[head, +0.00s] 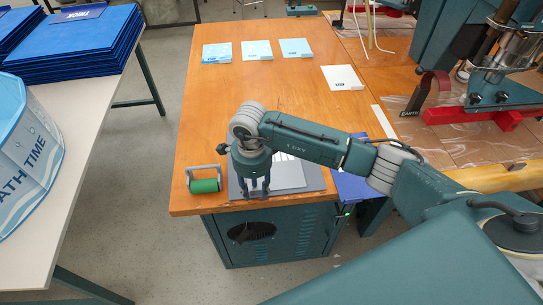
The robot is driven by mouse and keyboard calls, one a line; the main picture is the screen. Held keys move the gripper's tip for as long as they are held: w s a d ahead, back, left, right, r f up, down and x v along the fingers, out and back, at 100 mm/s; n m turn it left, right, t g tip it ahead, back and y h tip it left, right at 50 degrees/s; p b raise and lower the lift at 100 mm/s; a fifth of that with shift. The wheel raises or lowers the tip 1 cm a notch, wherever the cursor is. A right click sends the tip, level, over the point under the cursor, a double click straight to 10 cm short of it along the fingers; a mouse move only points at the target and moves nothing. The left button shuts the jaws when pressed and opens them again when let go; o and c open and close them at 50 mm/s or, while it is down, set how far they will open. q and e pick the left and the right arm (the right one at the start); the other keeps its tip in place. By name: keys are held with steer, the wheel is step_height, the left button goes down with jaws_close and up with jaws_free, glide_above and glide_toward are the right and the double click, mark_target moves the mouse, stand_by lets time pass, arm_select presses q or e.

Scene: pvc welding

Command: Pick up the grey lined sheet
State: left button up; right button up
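A pale grey sheet (290,176) with faint marks near its upper edge lies on a darker grey mat (316,180) at the front edge of the wooden table. My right arm reaches in from the right and covers part of the sheet. My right gripper (255,192) points down over the left part of the mat, by the sheet's left side. Its two fingers are apart, with nothing seen between them. I cannot tell whether the fingertips touch the mat. My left gripper is not in view.
A green roller (205,184) with a grey handle lies just left of the mat. Several small cards lie at the back of the wooden table (230,105), whose middle is clear. A red and teal press (490,112) stands right. A white table (90,130) holds blue stacks at left.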

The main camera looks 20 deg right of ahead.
steer(key=shift+c, duration=0.6)
jaws_close()
steer(key=shift+r, duration=0.1)
